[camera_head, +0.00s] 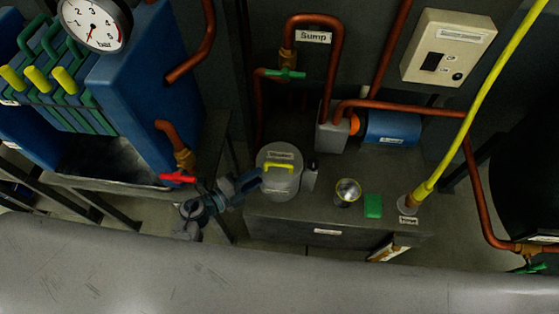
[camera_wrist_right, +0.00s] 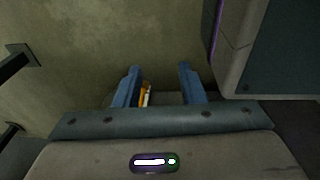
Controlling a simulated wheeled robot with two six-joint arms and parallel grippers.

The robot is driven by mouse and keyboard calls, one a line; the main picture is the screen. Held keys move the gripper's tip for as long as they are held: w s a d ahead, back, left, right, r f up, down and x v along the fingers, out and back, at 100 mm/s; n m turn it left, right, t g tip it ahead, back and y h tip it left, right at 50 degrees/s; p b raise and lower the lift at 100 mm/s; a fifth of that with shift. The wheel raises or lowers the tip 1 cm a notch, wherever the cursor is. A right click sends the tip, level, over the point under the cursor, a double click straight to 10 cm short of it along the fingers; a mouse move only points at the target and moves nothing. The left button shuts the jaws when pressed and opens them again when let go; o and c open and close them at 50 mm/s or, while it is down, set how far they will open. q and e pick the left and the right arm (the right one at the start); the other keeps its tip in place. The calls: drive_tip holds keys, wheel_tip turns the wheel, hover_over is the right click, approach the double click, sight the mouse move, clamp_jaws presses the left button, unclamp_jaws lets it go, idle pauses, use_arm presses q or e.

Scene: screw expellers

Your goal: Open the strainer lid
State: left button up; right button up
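The strainer (camera_head: 277,193) is a grey round pot at the left end of a dark cabinet top. The lid looks closed. My left gripper (camera_head: 261,178) reaches in from the left, its blue fingers at the strainer's left side, close to the yellow handle. I cannot tell whether it touches the pot or how far its fingers are apart. My right gripper (camera_wrist_right: 158,70) shows in the right wrist view, with its two blue fingers apart and nothing held between them.
A lit glass cup (camera_head: 347,191), a green block (camera_head: 373,206) and a yellow hose (camera_head: 450,145) are right of the strainer. Copper pipes (camera_head: 338,65) and a blue motor (camera_head: 392,128) stand behind. A red-handled valve (camera_head: 178,178) is left, near the left gripper.

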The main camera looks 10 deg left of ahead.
sight(279, 164)
use_arm(q)
drive_tip(key=x, duration=0.9)
drive_tip(key=shift+w+d, duration=0.1)
drive_tip(key=shift+d, duration=0.1)
clamp_jaws()
